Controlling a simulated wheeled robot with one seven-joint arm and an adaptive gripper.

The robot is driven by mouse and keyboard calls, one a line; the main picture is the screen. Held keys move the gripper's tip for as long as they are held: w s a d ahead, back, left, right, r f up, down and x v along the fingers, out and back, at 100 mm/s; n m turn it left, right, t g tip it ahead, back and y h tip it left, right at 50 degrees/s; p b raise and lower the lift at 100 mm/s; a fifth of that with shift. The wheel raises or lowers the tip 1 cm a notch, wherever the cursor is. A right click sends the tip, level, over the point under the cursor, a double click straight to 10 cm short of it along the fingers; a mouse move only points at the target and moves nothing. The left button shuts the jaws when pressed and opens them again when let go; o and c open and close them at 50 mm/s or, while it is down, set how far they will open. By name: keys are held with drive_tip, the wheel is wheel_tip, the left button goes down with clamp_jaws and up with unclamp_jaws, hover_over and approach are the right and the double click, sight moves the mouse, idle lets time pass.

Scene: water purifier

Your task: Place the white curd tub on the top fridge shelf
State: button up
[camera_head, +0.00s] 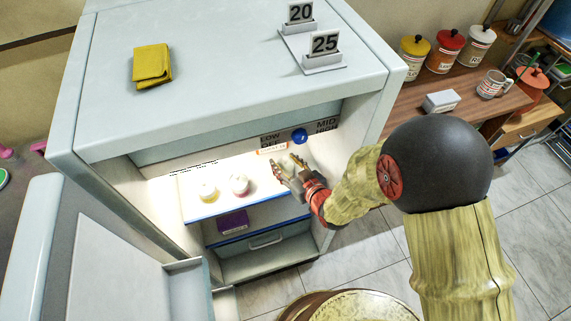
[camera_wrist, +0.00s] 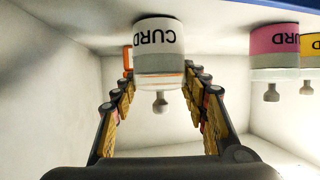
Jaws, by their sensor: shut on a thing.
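The white curd tub (camera_wrist: 158,40) is between the two fingers of my gripper (camera_wrist: 160,82) in the wrist view, with its CURD label and a small knob showing. My gripper (camera_head: 291,172) is shut on it. In the head view my gripper is inside the open fridge, over the right part of the top shelf (camera_head: 222,205), near the right inner wall. The tub is hard to make out there. In the wrist view the tub is close to the white shelf surface; I cannot tell whether it touches.
A pink tub (camera_head: 239,184) and a yellow tub (camera_head: 208,190) stand on the shelf, left of my gripper. A blue knob (camera_head: 300,136) is above it. A purple box (camera_head: 233,222) is below the shelf. The fridge door (camera_head: 130,265) stands open at the left.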

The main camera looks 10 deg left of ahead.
drive_tip(key=shift+f, duration=0.1)
drive_tip(key=o, duration=1.3)
drive_tip(key=shift+r, duration=0.2)
drive_tip(key=p+v, duration=0.3)
drive_tip(key=v, duration=0.9)
